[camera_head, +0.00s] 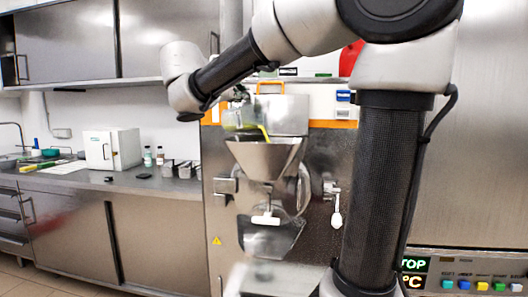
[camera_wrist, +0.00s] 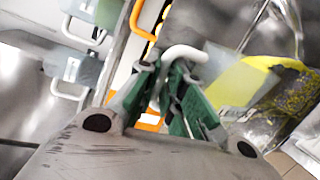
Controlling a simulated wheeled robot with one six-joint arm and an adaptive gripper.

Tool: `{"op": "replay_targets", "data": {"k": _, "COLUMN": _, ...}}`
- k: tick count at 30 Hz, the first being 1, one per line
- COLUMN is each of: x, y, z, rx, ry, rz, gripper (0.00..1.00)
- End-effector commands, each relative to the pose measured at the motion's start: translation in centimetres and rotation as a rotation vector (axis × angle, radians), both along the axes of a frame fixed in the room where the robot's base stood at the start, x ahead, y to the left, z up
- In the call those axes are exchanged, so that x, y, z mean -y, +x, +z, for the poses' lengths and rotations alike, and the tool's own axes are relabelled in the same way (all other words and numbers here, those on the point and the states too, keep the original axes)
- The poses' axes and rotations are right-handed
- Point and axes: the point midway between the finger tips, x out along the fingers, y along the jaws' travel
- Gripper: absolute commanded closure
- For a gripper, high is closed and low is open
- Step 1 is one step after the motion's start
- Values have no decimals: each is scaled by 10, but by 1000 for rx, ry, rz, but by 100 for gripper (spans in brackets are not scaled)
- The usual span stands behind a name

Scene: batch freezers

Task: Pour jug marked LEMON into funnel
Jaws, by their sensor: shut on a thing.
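My gripper (camera_head: 240,94) is shut on the handle of a clear jug (camera_head: 240,119) with yellow-green contents. The jug is tilted above the metal funnel (camera_head: 264,160), its lip toward the right. A yellow streak runs from the lip down to the funnel's mouth. In the wrist view the green fingers (camera_wrist: 180,97) close around the white handle (camera_wrist: 185,53). The clear jug (camera_wrist: 234,86) lies to their right, with yellow at its rim. I cannot read any marking on the jug. The level inside the funnel is hidden.
The funnel is at the front of a steel batch freezer (camera_head: 222,200) with orange trim. A counter (camera_head: 85,180) on the left carries a white box (camera_head: 112,149), small bottles and metal containers. A control panel (camera_head: 470,275) is at the lower right.

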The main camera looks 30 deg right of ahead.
Motion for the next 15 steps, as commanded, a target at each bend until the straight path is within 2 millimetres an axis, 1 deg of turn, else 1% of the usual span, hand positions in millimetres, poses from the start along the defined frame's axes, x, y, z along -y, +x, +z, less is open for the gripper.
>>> {"op": "replay_targets", "data": {"k": 15, "x": 3, "y": -5, "z": 3, "rx": 53, "ry": 36, "rz": -1, "gripper": 100}}
